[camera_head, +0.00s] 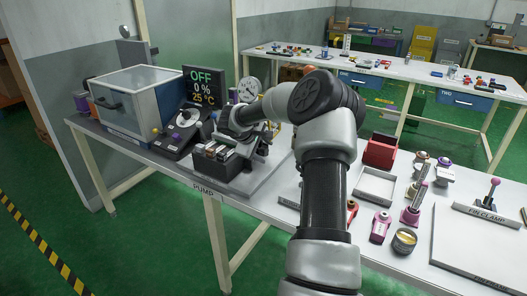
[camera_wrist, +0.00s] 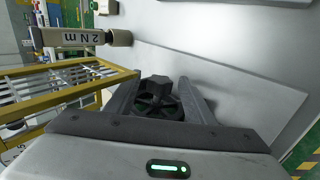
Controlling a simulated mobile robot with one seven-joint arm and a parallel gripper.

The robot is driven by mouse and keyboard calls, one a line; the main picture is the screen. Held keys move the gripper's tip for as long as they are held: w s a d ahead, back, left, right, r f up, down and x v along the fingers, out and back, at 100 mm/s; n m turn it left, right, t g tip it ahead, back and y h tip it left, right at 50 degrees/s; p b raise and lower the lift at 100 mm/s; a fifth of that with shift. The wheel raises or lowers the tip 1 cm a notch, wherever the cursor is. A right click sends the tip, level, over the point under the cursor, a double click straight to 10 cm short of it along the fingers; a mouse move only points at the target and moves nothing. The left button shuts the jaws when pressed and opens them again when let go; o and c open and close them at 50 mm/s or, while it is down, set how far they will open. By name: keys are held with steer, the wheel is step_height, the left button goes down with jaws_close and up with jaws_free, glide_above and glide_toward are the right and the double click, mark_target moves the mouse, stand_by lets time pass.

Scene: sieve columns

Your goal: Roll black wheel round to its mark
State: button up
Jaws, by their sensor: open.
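The black wheel (camera_wrist: 157,88) shows in the wrist view as a dark lobed knob above a round, spoked part with green showing through. My gripper (camera_wrist: 158,97) is open, with one grey finger on either side of the wheel. I cannot tell whether either finger touches it. In the head view my gripper (camera_head: 232,128) is at the dark pump unit (camera_head: 222,165) on the table, and my arm hides much of that area. I cannot make out the wheel there, and I see no clear mark for it in either view.
A "2 N m" tool (camera_wrist: 80,38) and a yellow frame (camera_wrist: 60,90) are left of my gripper in the wrist view. A display (camera_head: 204,88) reading OFF and a clear-topped box (camera_head: 140,98) stand left of the pump. A red box (camera_head: 380,151) and several small parts lie right.

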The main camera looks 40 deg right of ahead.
steer(key=c, duration=1)
steer(key=shift+f, duration=0.1)
steer(key=shift+c, duration=0.2)
steer(key=shift+f+b, duration=0.1)
steer(key=shift+b, duration=0.55)
steer(key=b, duration=0.3)
steer(key=shift+a+f+h, duration=0.15)
steer(key=shift+f+h, duration=0.05)
steer(key=shift+h, duration=0.1)
steer(key=shift+a+t+h+b, duration=0.1)
steer(key=shift+t+h+b, duration=0.35)
steer(key=shift+b, duration=0.8)
steer(key=shift+a+r+t+h+b, duration=0.15)
steer(key=shift+t+h+b, duration=0.1)
steer(key=shift+h+b, duration=0.35)
steer(key=shift+t+h, duration=0.5)
steer(key=shift+h, duration=0.75)
